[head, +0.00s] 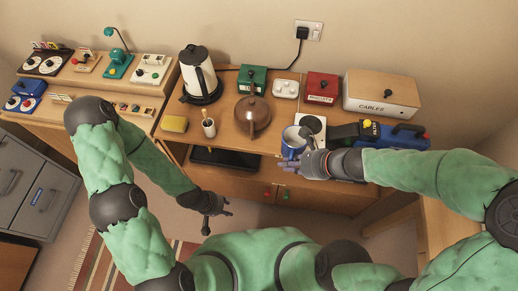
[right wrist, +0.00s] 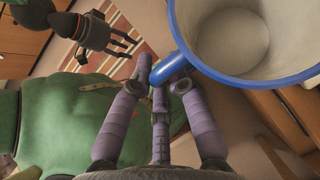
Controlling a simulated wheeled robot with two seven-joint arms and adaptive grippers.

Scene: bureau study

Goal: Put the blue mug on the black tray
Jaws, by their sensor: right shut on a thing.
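The blue mug (head: 291,146) is at the front edge of the desktop in the head view, right of the black tray. In the right wrist view the mug (right wrist: 245,70) shows a pale inside and a blue rim at the upper right. My right gripper (head: 287,163) is shut on its blue handle, with the fingers (right wrist: 160,75) around it. I cannot tell whether the mug touches the desk. The black tray (head: 232,160) lies below the desktop's front edge, partly under it, and looks empty. My left gripper (head: 218,208) hangs open and empty over the floor, below the tray.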

